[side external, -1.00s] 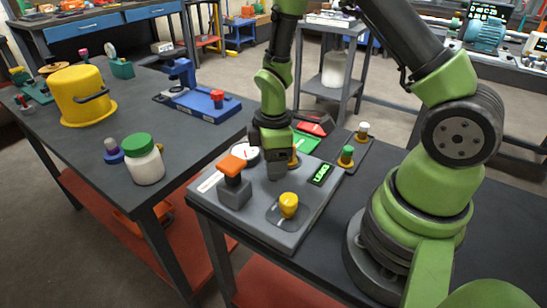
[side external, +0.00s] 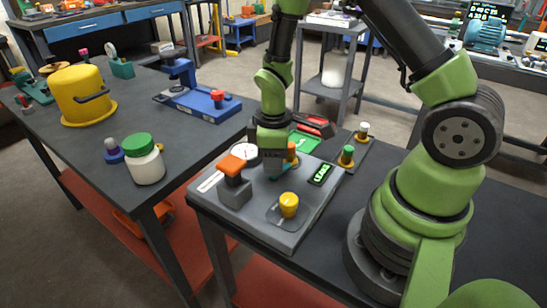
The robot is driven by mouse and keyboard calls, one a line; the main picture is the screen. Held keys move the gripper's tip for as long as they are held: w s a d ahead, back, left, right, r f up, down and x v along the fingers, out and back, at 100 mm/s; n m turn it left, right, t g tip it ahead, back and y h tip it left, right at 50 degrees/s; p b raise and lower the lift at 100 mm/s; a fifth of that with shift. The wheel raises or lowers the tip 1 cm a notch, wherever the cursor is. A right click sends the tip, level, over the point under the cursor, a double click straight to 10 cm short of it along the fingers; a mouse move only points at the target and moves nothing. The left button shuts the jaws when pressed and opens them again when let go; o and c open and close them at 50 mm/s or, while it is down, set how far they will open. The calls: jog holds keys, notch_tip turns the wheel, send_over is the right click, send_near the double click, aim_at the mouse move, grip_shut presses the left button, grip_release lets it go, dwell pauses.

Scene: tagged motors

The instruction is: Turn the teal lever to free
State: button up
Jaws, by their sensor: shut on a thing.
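My gripper (side external: 272,160) points down over the grey panel (side external: 300,228) and is shut low above its middle. A bit of the teal lever (side external: 284,174) shows at the fingertips, and the gripper is shut on it. Most of the lever is hidden by the fingers, so its exact angle and any markings cannot be read. A small green-lit display (side external: 320,173) stands on the panel right of the gripper; its text is too small to read surely.
An orange-topped grey block (side external: 235,180), a white dial (side external: 243,152) and a yellow knob (side external: 289,205) surround the gripper closely on the panel. An orange part (side external: 291,151) is just behind it. A green-capped post (side external: 346,155) stands to the right. A jar (side external: 145,160) is on the left table.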

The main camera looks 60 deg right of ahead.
jog(key=m, duration=1.1)
jog(key=shift+s+m, duration=0.1)
jog(key=shift+m, duration=2)
jog(key=o, duration=0.9)
notch_tip(320, 180, up, 10)
